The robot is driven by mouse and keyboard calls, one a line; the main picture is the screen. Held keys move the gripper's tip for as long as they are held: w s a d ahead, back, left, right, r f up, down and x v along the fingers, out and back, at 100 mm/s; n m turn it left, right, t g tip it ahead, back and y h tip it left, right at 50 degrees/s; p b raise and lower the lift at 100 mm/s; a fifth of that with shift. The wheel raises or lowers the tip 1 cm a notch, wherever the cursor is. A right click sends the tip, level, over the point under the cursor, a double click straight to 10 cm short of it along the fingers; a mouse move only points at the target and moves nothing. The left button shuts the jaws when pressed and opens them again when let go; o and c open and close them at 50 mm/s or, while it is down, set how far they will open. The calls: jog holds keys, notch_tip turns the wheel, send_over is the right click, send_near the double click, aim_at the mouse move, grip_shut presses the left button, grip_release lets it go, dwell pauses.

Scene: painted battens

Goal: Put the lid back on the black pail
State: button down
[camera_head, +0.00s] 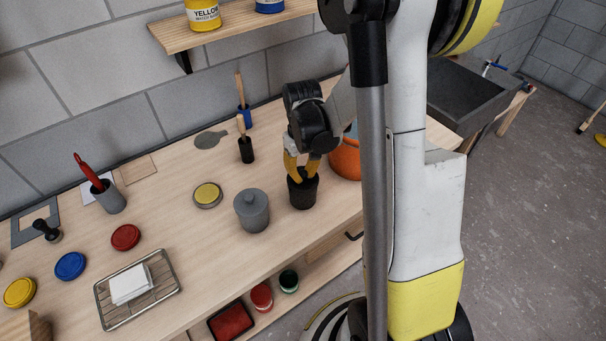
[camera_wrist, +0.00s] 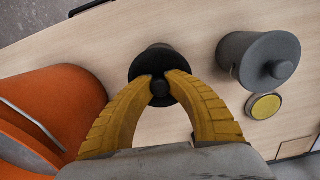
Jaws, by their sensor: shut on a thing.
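The black pail (camera_head: 302,194) stands upright on the wooden bench, right of a grey lidded pot. My gripper (camera_head: 301,177) points down at the pail's top. In the wrist view, its yellow fingers (camera_wrist: 160,88) are shut on the small round knob of the black lid (camera_wrist: 150,60). The lid is over the pail's mouth and hides most of the pail in that view. I cannot tell whether the lid rests fully on the rim or sits slightly above it.
The grey lidded pot (camera_head: 252,212) stands close on the left; it also shows in the wrist view (camera_wrist: 258,60). An orange pail (camera_head: 345,160) is close on the right.

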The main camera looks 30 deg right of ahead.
dwell(0.3)
jog(key=c, duration=0.8)
grip_release()
jog(key=shift+r, duration=0.15)
jog(key=shift+r+p, duration=2.35)
jog(key=shift+r, duration=1.05)
grip_shut()
jog(key=shift+f, duration=0.2)
jog(key=shift+f+b, duration=2.4)
jog(key=shift+f, duration=0.05)
